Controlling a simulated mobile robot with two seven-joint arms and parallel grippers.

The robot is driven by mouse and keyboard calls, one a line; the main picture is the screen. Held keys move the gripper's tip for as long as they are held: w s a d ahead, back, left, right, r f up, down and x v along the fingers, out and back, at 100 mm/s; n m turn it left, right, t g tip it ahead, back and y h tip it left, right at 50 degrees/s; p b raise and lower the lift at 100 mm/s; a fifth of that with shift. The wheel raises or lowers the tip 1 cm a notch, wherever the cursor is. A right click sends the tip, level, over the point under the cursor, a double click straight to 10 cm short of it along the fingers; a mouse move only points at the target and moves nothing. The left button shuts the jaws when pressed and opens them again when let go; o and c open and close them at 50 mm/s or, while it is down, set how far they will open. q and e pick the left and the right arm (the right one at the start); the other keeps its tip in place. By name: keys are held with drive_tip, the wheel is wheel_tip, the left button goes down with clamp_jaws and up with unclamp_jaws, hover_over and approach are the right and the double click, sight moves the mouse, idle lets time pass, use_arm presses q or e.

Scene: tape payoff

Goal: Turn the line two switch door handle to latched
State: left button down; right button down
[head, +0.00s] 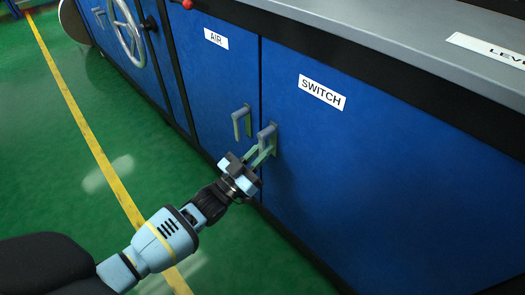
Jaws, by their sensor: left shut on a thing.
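The blue door with the SWITCH label (322,92) is shut in the cabinet front. Its grey handle (268,136) is at the door's left edge. My left gripper (262,156) is at this handle, with its fingers shut on it; the fingers hide part of the handle. Whether the handle stands latched or not, I cannot tell. My right gripper is not in view.
The AIR door (215,75) is to the left, and its similar handle (241,122) is close beside my gripper. A handwheel (127,35) and a red knob (187,4) are further left. A grey worktop (400,45) overhangs the doors. The green floor (60,150) in front is clear.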

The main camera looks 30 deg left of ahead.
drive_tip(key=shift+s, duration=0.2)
use_arm(q)
drive_tip(key=c, duration=1.4)
unclamp_jaws()
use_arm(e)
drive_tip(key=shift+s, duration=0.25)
use_arm(q)
drive_tip(key=shift+s, duration=0.1)
